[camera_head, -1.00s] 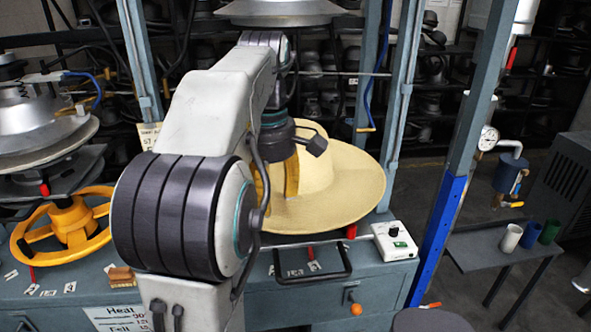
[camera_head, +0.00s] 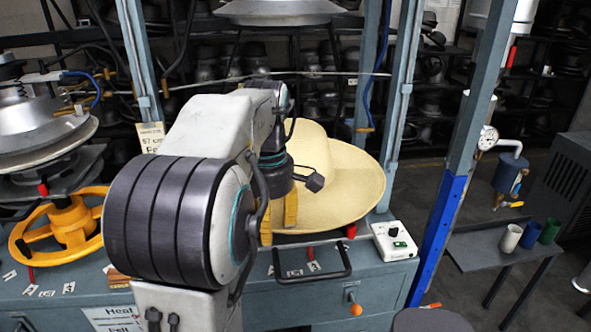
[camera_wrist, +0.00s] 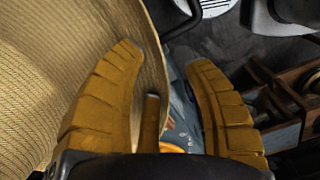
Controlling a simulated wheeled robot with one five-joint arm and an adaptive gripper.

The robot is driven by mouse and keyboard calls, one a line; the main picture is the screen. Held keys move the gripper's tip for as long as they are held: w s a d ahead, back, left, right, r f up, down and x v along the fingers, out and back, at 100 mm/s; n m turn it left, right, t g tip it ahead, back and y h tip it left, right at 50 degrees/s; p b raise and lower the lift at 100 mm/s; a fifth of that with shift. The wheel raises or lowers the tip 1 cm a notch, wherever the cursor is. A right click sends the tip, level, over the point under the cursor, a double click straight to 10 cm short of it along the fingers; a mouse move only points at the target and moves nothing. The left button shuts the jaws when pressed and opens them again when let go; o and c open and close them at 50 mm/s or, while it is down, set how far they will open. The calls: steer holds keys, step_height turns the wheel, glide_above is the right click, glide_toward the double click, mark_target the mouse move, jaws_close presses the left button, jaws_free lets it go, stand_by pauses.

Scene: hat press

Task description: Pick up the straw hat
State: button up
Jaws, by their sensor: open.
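The straw hat (camera_head: 348,185) is pale yellow with a wide brim and sits on the press, partly hidden behind my arm in the head view. My gripper (camera_head: 279,222) has yellow fingers pointing down at the near left part of the hat. In the wrist view, the hat (camera_wrist: 60,70) fills the left side, and its brim edge runs down between the fingers. My gripper (camera_wrist: 165,95) is open there, with one finger over the straw side and the other beyond the brim edge. I cannot tell whether either finger touches the brim.
A control box (camera_head: 393,241) with a knob sits right of the hat on the grey press bench (camera_head: 385,285). Blue-grey posts (camera_head: 455,190) frame the press. A yellow handwheel (camera_head: 70,228) stands at left. A side table (camera_head: 500,245) holds several cups.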

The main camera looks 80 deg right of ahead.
steer(key=shift+o, duration=0.2)
steer(key=shift+f, duration=0.1)
jaws_close()
stand_by(0.5)
